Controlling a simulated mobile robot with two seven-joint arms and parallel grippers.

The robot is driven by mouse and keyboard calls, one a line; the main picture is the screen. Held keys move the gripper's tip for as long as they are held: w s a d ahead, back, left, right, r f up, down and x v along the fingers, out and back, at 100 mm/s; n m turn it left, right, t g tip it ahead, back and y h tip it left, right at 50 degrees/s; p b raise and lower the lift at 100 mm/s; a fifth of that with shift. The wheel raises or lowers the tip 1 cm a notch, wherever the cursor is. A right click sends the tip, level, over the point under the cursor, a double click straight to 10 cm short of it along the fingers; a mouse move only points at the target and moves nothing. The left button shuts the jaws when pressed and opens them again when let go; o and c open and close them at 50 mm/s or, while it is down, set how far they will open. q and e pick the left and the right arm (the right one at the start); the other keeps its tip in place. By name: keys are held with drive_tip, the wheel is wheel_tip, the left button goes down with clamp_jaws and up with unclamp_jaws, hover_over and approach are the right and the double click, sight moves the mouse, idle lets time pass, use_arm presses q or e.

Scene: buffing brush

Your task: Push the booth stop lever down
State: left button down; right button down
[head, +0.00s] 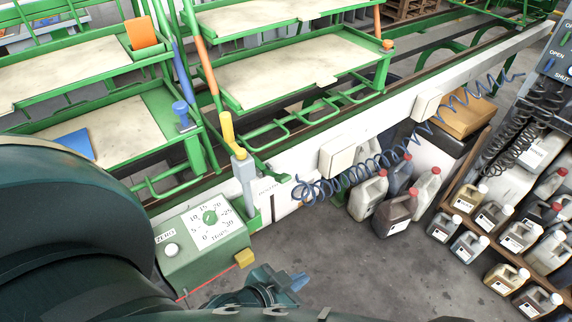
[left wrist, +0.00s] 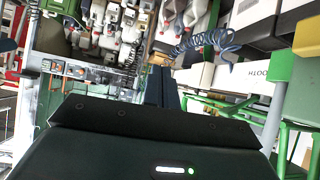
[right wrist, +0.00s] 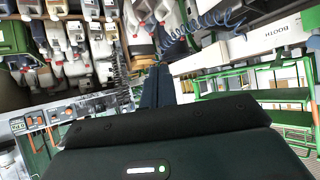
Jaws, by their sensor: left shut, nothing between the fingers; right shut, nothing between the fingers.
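The booth stop lever (head: 228,130) has a yellow handle that stands up, slightly tilted, on a grey post (head: 245,175) beside the white rail. My left gripper (head: 295,282) is low in the head view, to the right of and nearer than the lever, over bare floor and apart from it. Its fingers are shut and empty, and show dark in the left wrist view (left wrist: 161,86). In that view the grey post (left wrist: 273,122) is on the right, near an upside-down "BOOTH" label. My right gripper (right wrist: 157,86) is shut and empty in its wrist view; I cannot make it out in the head view.
A green dial box (head: 205,240) with a white button and yellow block (head: 245,258) stands left of my left gripper. A blue coiled hose (head: 345,180) hangs along the white rail (head: 290,165). Jugs (head: 395,215) crowd the right. Green carts (head: 300,70) stand behind.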

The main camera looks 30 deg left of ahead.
use_arm(q)
drive_tip(key=w+d+r+m+g+h+p, duration=0.1)
drive_tip(key=w+m+g, duration=0.2)
drive_tip(key=w+m, duration=0.45)
drive_tip(key=w+r+m+g+p, duration=0.15)
drive_tip(key=w+m, duration=0.35)
drive_tip(key=m, duration=0.5)
drive_tip(key=w+a+r+m+g+y, duration=0.1)
drive_tip(key=w+a+r+m, duration=0.1)
drive_tip(key=a+r+m, duration=0.1)
drive_tip(key=w+a+r+m+g+y+p, duration=0.1)
drive_tip(key=w+a+r+m+g+y, duration=0.1)
drive_tip(key=a+r+m, duration=0.2)
drive_tip(key=w+a+r+m+g+y+p, duration=0.1)
drive_tip(key=w+a+r+m+g, duration=0.1)
drive_tip(key=a+m, duration=0.4)
drive_tip(key=shift+w+a+r+m, duration=0.15)
drive_tip(key=shift+a+r, duration=0.25)
drive_tip(key=shift+a, duration=0.35)
drive_tip(key=shift+w+a+r, duration=0.15)
drive_tip(key=shift+a+r, duration=0.2)
drive_tip(key=shift+a, duration=0.4)
drive_tip(key=shift+w+a+r+m, duration=0.15)
drive_tip(key=shift+a+r, duration=0.25)
drive_tip(key=shift+a, duration=0.35)
use_arm(e)
drive_tip(key=shift+s+d+r+g, duration=0.35)
drive_tip(key=shift+d+g, duration=0.15)
drive_tip(key=shift+d, duration=0.1)
